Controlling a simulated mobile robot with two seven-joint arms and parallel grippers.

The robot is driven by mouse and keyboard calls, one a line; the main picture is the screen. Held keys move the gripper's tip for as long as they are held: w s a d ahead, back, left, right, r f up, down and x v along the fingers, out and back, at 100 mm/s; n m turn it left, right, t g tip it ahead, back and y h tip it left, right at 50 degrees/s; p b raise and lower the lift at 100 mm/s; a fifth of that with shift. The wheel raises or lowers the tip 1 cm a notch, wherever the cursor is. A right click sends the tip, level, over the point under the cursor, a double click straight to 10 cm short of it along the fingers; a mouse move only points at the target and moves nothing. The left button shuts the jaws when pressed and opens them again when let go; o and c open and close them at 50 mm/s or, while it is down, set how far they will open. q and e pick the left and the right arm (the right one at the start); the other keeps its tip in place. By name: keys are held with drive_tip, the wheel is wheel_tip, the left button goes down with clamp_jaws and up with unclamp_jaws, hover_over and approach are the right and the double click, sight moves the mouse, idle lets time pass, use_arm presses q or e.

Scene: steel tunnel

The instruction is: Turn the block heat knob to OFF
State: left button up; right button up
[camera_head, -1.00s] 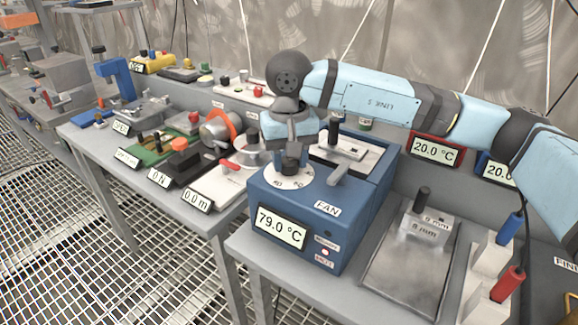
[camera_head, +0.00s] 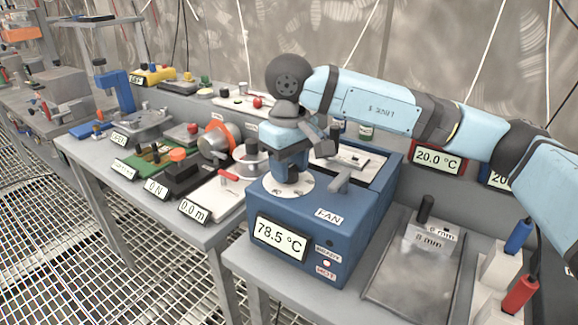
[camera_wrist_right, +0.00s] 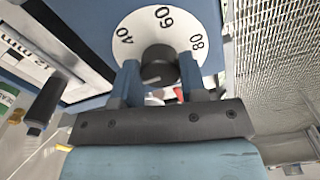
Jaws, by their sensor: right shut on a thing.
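The blue heater box (camera_head: 290,230) stands on the grey bench, its front display (camera_head: 281,240) reading 78.5 °C. On its top is a white dial (camera_head: 268,188), which shows 40, 60 and 80 in the right wrist view (camera_wrist_right: 128,30). The dark block heat knob (camera_wrist_right: 158,66) sits at the dial's middle. My right gripper (camera_head: 291,178) comes down onto the dial from above and is shut on the knob, one finger on each side. It hides the knob in the head view and part of the dial in the wrist view. My left gripper is out of view.
A grey lever (camera_head: 345,180) stands on the box beside my gripper, above the FAN label. A metal plate with a block (camera_head: 428,245) lies to the right, beside blue and red handles (camera_head: 520,293). Several small devices crowd the left bench.

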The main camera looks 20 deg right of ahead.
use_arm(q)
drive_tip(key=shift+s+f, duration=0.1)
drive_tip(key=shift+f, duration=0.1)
use_arm(e)
drive_tip(key=shift+r, duration=0.1)
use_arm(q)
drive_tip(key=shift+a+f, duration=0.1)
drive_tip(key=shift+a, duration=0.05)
use_arm(e)
drive_tip(key=o, duration=0.9)
drive_tip(key=shift+o, duration=0.2)
drive_tip(key=shift+r, duration=0.2)
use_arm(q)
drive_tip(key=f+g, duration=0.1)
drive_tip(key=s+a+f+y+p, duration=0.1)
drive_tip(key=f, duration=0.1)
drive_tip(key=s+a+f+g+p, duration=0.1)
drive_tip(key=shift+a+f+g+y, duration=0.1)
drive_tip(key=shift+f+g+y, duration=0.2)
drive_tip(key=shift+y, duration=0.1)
use_arm(e)
wheel_tip(320, 180, up, 13)
drive_tip(key=shift+r, duration=0.2)
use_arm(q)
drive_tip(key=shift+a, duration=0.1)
